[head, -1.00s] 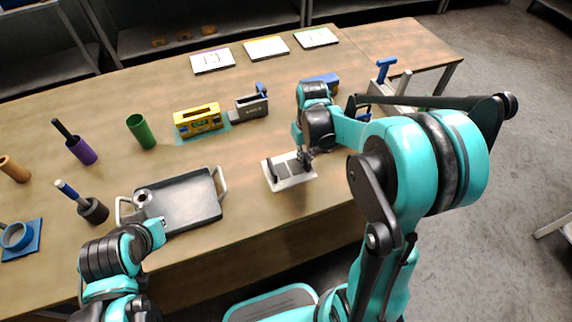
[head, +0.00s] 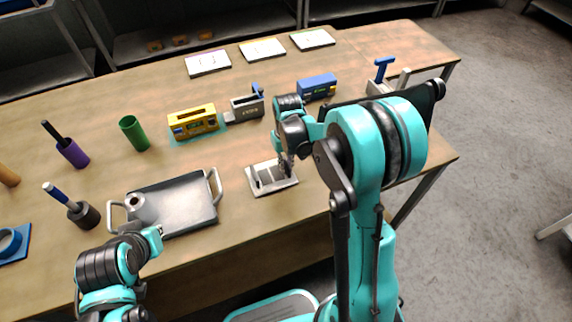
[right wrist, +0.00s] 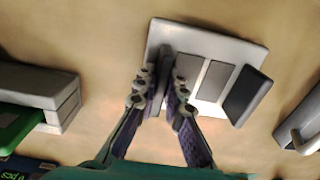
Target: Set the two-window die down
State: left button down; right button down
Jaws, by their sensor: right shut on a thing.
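The two-window die (head: 258,190) is a pale flat plate with two windows and dark upright blocks at its ends. It is over the front middle of the table, right of the grey tray. In the right wrist view the plate (right wrist: 225,45) lies past my fingers. My right gripper (head: 285,168) is shut on the die's dark upright block at one end; the fingertips (right wrist: 163,95) partly hide it. I cannot tell whether the plate touches the table. My left gripper (head: 155,236) is by the grey tray's front edge; its finger opening is unclear.
The grey tray (head: 180,205) with raised handles lies left of the die. A yellow unit (head: 193,120), a grey device (head: 247,107) and a blue unit (head: 317,87) stand behind. A blue-handled device (head: 380,78) stands at right. Bare table surrounds the die.

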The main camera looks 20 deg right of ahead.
jog(key=shift+f, duration=0.2)
jog(key=c, duration=1.6)
grip_release()
jog(key=shift+r, duration=0.1)
